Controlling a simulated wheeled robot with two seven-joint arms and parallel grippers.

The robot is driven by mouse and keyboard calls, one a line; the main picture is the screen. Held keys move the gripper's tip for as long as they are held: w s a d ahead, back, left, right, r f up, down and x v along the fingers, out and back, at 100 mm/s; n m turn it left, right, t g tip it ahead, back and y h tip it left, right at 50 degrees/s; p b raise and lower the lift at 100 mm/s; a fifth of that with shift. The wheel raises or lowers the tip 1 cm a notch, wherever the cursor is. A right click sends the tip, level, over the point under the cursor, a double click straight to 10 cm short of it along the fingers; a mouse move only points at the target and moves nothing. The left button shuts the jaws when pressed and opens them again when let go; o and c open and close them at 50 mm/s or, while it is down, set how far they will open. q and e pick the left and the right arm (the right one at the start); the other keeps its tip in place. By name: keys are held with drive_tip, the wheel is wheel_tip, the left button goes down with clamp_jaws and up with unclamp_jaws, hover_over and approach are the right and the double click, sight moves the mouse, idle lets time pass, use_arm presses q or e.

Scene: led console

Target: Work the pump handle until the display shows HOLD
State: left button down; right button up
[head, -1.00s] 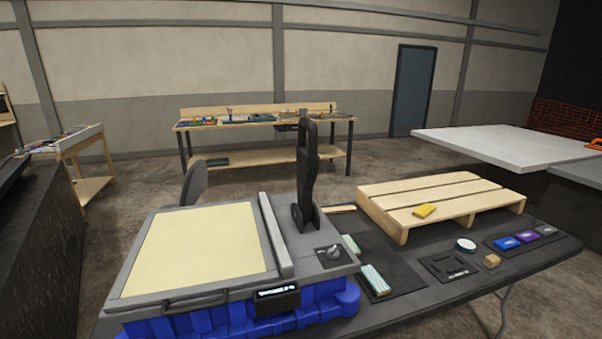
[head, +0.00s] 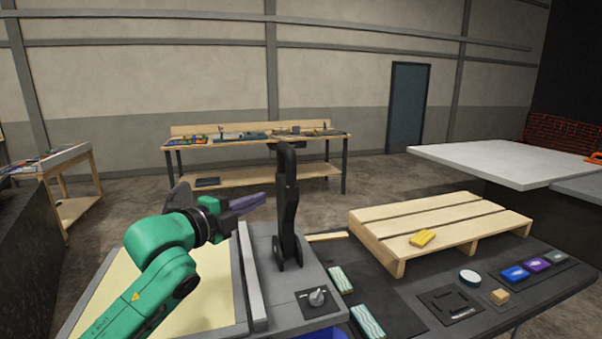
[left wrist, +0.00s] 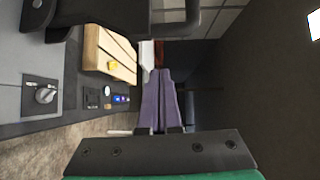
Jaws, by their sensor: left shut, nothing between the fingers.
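The black pump handle (head: 287,205) stands upright on the grey console (head: 262,253), to the right of its cream panel (head: 205,290). My left gripper (head: 262,199) is shut and empty, just left of the handle's upper part, with a gap between them in the head view. Its purple fingers (left wrist: 162,100) lie together in the left wrist view. Part of the handle's dark body (left wrist: 110,12) fills the top of that view. The display is below the head view's edge now, so its text cannot be read. My right gripper is not in view.
A dial (head: 317,297) sits on the console in front of the handle. To the right are a wooden pallet (head: 440,225) with a yellow sponge (head: 422,238), striped pads (head: 368,321) and small boxes (head: 515,273). The air above the console's right side is clear.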

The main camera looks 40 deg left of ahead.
use_arm(q)
wheel_tip(320, 180, up, 4)
drive_tip(key=m+t, duration=0.1)
drive_tip(key=w+a+p, duration=0.2)
drive_tip(key=w+p, duration=0.2)
drive_tip(key=w, duration=0.8)
drive_tip(key=shift+w+a+r+h, duration=0.2)
drive_tip(key=shift+w+r+h, duration=0.05)
drive_tip(key=shift+h, duration=0.05)
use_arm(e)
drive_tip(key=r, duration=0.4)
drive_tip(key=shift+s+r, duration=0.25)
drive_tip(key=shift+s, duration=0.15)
use_arm(q)
drive_tip(key=shift+d, duration=0.1)
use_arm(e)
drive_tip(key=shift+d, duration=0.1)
use_arm(q)
drive_tip(key=shift+d+r, duration=0.1)
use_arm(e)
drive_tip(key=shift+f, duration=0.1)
